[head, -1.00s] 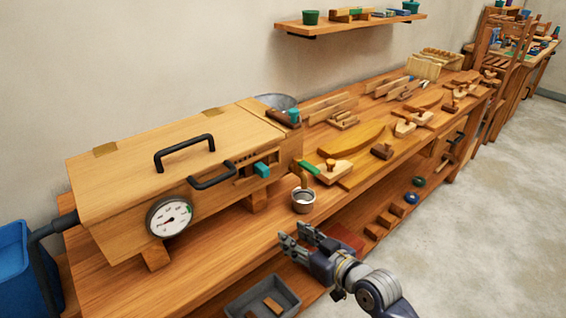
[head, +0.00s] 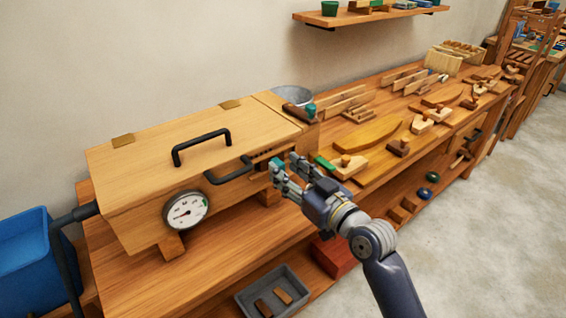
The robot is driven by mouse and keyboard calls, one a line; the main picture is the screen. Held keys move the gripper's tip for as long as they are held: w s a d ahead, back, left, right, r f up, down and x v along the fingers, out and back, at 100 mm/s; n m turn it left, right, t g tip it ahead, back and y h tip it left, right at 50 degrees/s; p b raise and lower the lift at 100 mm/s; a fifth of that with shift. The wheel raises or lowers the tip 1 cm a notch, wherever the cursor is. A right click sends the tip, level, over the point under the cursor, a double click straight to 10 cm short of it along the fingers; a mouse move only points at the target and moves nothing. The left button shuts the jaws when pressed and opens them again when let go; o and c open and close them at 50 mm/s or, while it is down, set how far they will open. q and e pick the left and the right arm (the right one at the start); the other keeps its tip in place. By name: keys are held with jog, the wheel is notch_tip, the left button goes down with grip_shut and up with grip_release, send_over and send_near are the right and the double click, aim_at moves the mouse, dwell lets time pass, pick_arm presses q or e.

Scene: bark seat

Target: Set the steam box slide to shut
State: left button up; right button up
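The steam box (head: 140,180) is a long wooden box on the bench at the left, with black handles on its lid and front and a round dial gauge (head: 186,211). Its slide has a teal knob (head: 277,164) on the front near the right end. My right gripper (head: 284,173) is at this knob, with its fingers spread open around or just in front of it. The fingers partly hide the knob and the slot, so I cannot tell whether they touch it or where the slide stands. My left gripper is out of view.
The bench (head: 215,285) carries wooden planes and curved pieces to the right. A grey tray (head: 272,292) with small blocks sits below in front. A blue bin (head: 28,262) stands at the far left. Open floor lies at the right.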

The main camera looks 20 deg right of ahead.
aim_at(261, 164)
jog(key=shift+x, duration=1.15)
jog(key=shift+d, duration=0.1)
grip_shut()
jog(key=shift+s+a+r+p, duration=0.1)
jog(key=shift+s+a+p, duration=0.1)
jog(key=shift+a+p, duration=0.3)
jog(key=shift+s+a+p, duration=0.25)
jog(key=shift+a+p, duration=0.1)
jog(key=shift+a, duration=0.2)
jog(key=shift+s+a, duration=0.1)
jog(key=shift+a, duration=0.3)
grip_release()
jog(key=shift+a, duration=0.15)
